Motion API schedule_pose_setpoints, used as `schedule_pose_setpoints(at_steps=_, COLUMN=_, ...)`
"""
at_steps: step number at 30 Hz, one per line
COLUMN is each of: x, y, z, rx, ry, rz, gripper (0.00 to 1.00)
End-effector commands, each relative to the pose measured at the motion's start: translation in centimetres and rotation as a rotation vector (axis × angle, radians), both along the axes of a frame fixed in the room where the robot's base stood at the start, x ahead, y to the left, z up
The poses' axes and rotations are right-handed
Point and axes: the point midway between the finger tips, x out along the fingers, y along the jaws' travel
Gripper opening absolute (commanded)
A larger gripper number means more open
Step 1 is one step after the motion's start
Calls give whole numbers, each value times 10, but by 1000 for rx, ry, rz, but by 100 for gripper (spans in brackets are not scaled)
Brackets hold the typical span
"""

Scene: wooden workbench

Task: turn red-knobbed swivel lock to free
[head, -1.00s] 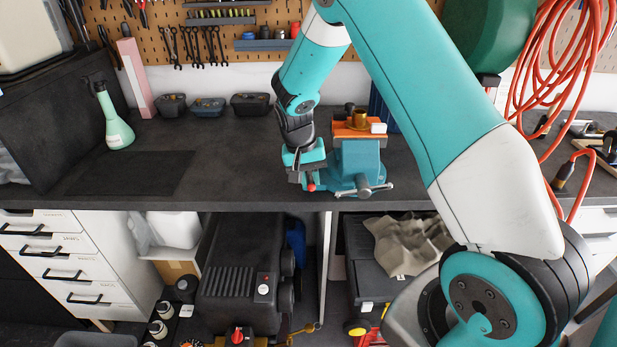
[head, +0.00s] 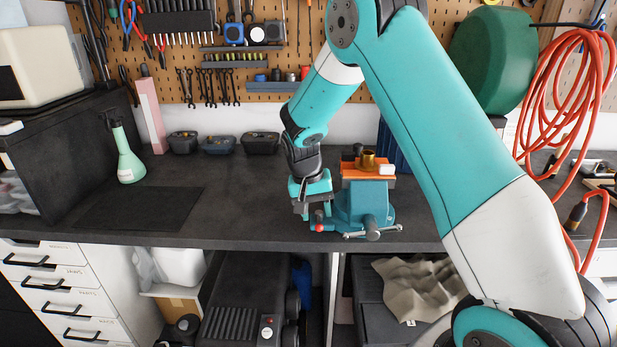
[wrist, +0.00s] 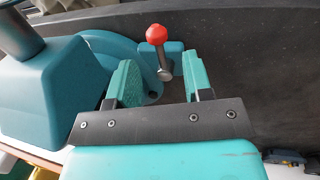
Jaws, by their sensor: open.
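The swivel lock shows in the wrist view as a grey lever with a red ball knob (wrist: 156,34) on a teal block beside the vise. The knob also shows in the head view (head: 319,214), low at the left side of the teal vise (head: 376,207). My gripper (wrist: 162,66) is open, with its two teal fingers on either side of the lever in the wrist picture. In the head view my gripper (head: 312,207) is just above and left of the knob.
The vise stands close on the right, with its handle bar (head: 373,234) at the front edge. A brass cylinder (head: 367,160) sits on its orange top. The dark bench (head: 240,210) is clear to the left.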

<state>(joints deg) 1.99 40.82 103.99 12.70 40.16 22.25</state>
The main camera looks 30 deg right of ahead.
Motion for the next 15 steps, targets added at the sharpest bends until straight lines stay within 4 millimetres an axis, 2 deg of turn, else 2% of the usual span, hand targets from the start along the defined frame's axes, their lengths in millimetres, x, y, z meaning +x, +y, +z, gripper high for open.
schedule_pose_setpoints(at_steps=9, x=10, y=14, z=79, rx=-1, ry=-7, rz=1, gripper=46)
schedule_pose_setpoints(at_steps=15, x=13, y=21, z=121, rx=0, ry=-5, rz=1, gripper=46)
